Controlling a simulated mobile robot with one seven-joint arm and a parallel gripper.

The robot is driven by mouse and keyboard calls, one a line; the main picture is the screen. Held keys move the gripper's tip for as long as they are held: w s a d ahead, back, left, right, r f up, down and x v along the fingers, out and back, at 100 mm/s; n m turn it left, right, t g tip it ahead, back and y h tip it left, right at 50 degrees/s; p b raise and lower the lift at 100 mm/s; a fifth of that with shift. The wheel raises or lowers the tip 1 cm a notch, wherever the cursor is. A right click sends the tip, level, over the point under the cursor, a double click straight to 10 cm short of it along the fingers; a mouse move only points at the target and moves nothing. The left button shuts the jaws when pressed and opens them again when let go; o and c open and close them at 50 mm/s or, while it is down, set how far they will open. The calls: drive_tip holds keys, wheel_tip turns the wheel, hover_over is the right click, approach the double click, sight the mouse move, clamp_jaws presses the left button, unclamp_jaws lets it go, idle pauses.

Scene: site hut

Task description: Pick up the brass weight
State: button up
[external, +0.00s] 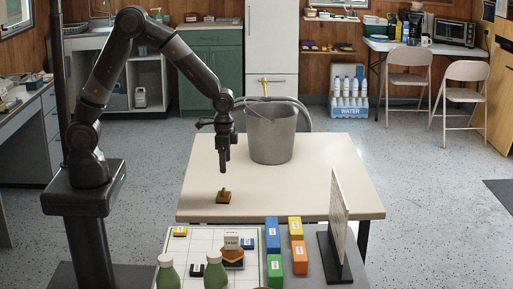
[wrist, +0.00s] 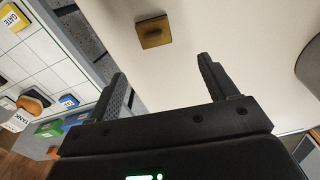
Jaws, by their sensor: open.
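A grey bucket (external: 270,132) stands on the table behind my gripper. A white gridded board (external: 205,243) with labelled blocks and green bottles (external: 168,272) lies in front. An upright panel (external: 339,215) stands at the right. The table's right side is clear.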

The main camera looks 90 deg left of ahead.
sight(224, 189)
wheel_tip(224, 189, down, 6)
drive_tip(key=shift+f, duration=0.1)
drive_tip(key=f, duration=0.2)
drive_tip(key=s+f, duration=0.1)
drive_tip(key=f, duration=0.1)
drive_tip(key=shift+d, duration=0.35)
drive_tip(key=shift+f, duration=0.6)
drive_tip(key=shift+r, duration=0.1)
drive_tip(key=c, duration=1.4)
drive_tip(key=shift+o, duration=0.2)
drive_tip(key=shift+w, duration=0.1)
